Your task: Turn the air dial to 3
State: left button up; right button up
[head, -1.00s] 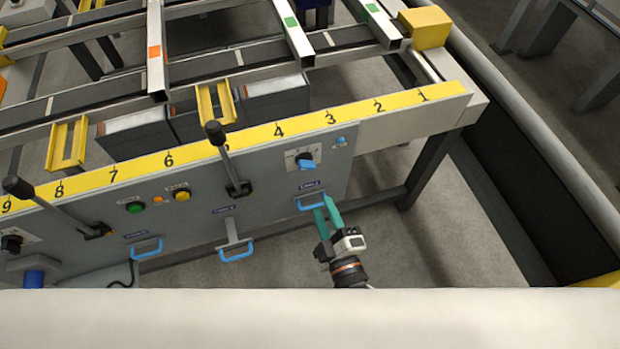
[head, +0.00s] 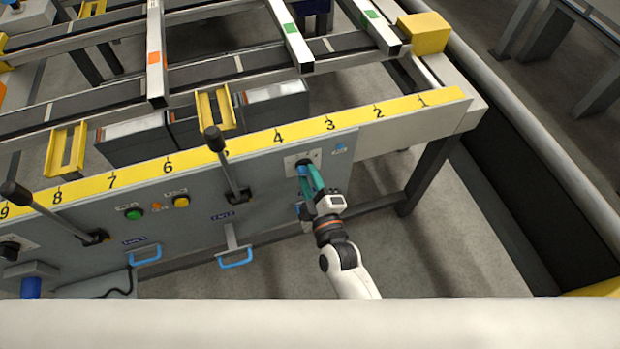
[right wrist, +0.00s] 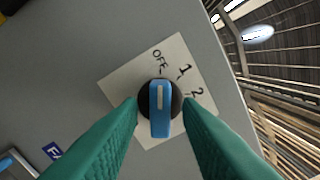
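The air dial is a blue knob (right wrist: 160,108) with a white pointer line, on a black round base over a pale plate (right wrist: 118,88). The plate shows OFF, 1 and 2 in the right wrist view; no 3 is visible there. The pointer line points at about OFF. In the head view the plate (head: 291,160) sits on the grey panel below the yellow scale, and my gripper partly covers the dial. My right gripper (head: 310,176) is open, its green fingers (right wrist: 160,108) either side of the knob with small gaps showing. My left gripper is not in view.
The grey panel (head: 275,195) also carries levers (head: 228,165), a green button (head: 133,214), a yellow button (head: 181,201) and blue handles (head: 236,258). The floor right of the panel is clear.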

grip_shut()
